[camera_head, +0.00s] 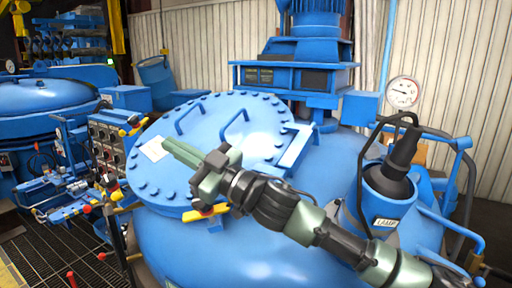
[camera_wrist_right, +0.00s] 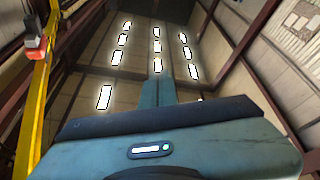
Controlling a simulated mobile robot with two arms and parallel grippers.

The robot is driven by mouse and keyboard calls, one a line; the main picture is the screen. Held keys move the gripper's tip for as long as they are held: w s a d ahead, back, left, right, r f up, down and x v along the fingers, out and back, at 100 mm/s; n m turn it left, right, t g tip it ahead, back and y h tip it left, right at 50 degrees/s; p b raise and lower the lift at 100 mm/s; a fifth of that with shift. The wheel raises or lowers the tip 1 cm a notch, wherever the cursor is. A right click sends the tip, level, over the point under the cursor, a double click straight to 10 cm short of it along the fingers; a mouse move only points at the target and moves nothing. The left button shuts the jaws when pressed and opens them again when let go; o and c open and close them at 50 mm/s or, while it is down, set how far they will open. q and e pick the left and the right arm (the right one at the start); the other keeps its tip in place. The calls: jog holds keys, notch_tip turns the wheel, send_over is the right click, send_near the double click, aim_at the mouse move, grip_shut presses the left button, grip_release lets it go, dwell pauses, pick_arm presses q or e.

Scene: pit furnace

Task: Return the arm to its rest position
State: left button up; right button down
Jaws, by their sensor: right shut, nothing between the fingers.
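My right arm comes in from the lower right in the head view and reaches across the front of the blue vessel. My right gripper (camera_head: 182,152) is over the left part of the vessel's round bolted lid (camera_head: 262,138), near a white label. Its fingers are shut with nothing between them. In the right wrist view the closed fingers (camera_wrist_right: 157,92) point up toward the hall's ceiling lights. I cannot tell whether the gripper touches the lid. My left gripper is not in view.
A blue lamp housing (camera_head: 384,205) and a pressure gauge (camera_head: 403,93) stand to the right. A blue motor unit (camera_head: 310,45) rises behind the lid. A control panel (camera_head: 108,145) with levers and a second blue vessel (camera_head: 45,97) are at left. Grating floor (camera_head: 40,240) lies lower left.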

jog(key=s+d+f+m+t+h, duration=0.15)
jog(key=d+f+m+h, duration=0.35)
jog(key=f, duration=0.5)
jog(key=s+d+f+m+t+h, duration=0.15)
jog(key=d+f+m+h, duration=0.35)
jog(key=f, duration=0.5)
jog(key=s+d+f+m+t+h, duration=0.1)
jog(key=s+d+f+m+h, duration=0.2)
jog(key=d+f, duration=0.55)
jog(key=s+d+f+m+g+h, duration=0.1)
jog(key=s+d+f+g+h, duration=0.15)
jog(key=s+d+f, duration=0.55)
jog(key=s+d+f+m+g+h, duration=0.1)
jog(key=s+d+f+g+h, duration=0.1)
jog(key=s+d+f+g, duration=0.65)
jog(key=s+d+f+m+t+h, duration=0.1)
jog(key=s+d+f+h, duration=0.15)
jog(key=s+f, duration=0.65)
jog(key=s+f+b, duration=0.2)
jog(key=f, duration=1)
jog(key=s+f+b, duration=0.1)
jog(key=s+f, duration=0.1)
jog(key=f, duration=1)
jog(key=s+d+f+g+b, duration=0.2)
jog(key=s+d+f+b, duration=0.1)
jog(key=s+f, duration=1.4)
notch_tip(320, 180, down, 3)
jog(key=shift+f, duration=0.15)
